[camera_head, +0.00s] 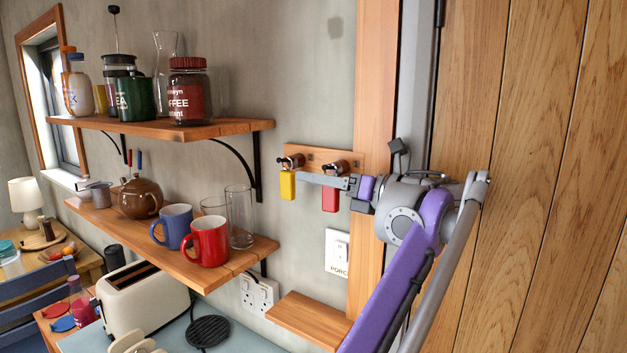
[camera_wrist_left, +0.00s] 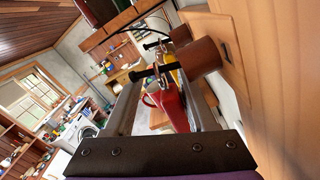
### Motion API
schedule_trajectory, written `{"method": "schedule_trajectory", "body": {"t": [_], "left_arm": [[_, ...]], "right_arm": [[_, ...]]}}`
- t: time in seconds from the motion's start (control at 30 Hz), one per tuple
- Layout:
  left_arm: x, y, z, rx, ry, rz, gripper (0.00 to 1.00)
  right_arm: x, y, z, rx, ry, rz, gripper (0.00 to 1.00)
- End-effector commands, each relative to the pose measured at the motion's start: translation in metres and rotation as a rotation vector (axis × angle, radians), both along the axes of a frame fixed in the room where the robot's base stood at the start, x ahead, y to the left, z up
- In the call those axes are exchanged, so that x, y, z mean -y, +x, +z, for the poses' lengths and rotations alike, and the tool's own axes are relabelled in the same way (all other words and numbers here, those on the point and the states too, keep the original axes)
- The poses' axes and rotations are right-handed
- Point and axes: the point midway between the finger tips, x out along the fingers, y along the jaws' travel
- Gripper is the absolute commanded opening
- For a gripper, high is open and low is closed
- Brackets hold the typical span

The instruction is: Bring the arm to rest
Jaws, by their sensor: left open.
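My left gripper (camera_head: 304,179) reaches along the wall in the head view, in front of a wooden key rack (camera_head: 322,156). Its jaws are open. A yellow key tag (camera_head: 287,186) hangs from the left peg, just beyond the fingertips. A red key tag (camera_head: 330,199) hangs below the right peg, partly hidden behind the fingers. In the left wrist view the open fingers (camera_wrist_left: 166,85) stand on either side of a red item (camera_wrist_left: 172,110), which looks like the red tag. Whether they touch it I cannot tell. My right gripper is not in view.
Left of the rack, the upper shelf (camera_head: 230,126) holds jars and a press; the lower shelf (camera_head: 262,248) holds a teapot, a blue mug (camera_head: 172,226), a red mug (camera_head: 207,242) and glasses. A wooden door (camera_head: 540,170) is at right.

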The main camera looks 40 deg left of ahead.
Motion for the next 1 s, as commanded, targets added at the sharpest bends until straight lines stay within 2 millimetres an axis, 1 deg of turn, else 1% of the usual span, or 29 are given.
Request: {"method": "schedule_trajectory", "body": {"t": [0.03,0.3,0.4,0.5,0.63,0.77,0.83,0.87,0.93,0.97,1.0], "left_arm": [[0.009,0.002,-0.001,-0.001,-0.001,-0.006,0.56],[0.064,0.008,-0.001,0.000,-0.001,-0.006,0.56],[0.080,0.010,0.000,0.000,0.000,-0.005,0.56],[0.090,0.010,0.000,0.000,0.000,-0.003,0.56],[0.096,0.011,0.000,0.000,0.000,-0.002,0.56],[0.096,0.011,0.000,0.001,-0.001,-0.002,0.56],[0.095,0.010,-0.004,0.015,-0.013,-0.006,0.56],[0.093,0.009,-0.008,0.027,-0.025,-0.011,0.56],[0.088,0.006,-0.025,0.085,-0.077,-0.027,0.56],[0.086,0.003,-0.035,0.121,-0.110,-0.034,0.56],[0.082,-0.001,-0.052,0.181,-0.161,-0.043,0.56]], "right_arm": [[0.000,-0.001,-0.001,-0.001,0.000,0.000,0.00],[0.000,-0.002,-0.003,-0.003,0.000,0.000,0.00],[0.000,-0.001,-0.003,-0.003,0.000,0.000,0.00],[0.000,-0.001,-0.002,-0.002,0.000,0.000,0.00],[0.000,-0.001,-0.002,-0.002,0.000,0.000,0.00],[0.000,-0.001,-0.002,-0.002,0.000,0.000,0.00],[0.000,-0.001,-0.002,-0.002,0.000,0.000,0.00],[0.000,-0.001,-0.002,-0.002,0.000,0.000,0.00],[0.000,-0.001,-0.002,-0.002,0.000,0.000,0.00],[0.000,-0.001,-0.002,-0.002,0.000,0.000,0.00],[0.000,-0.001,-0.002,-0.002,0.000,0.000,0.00]]}}
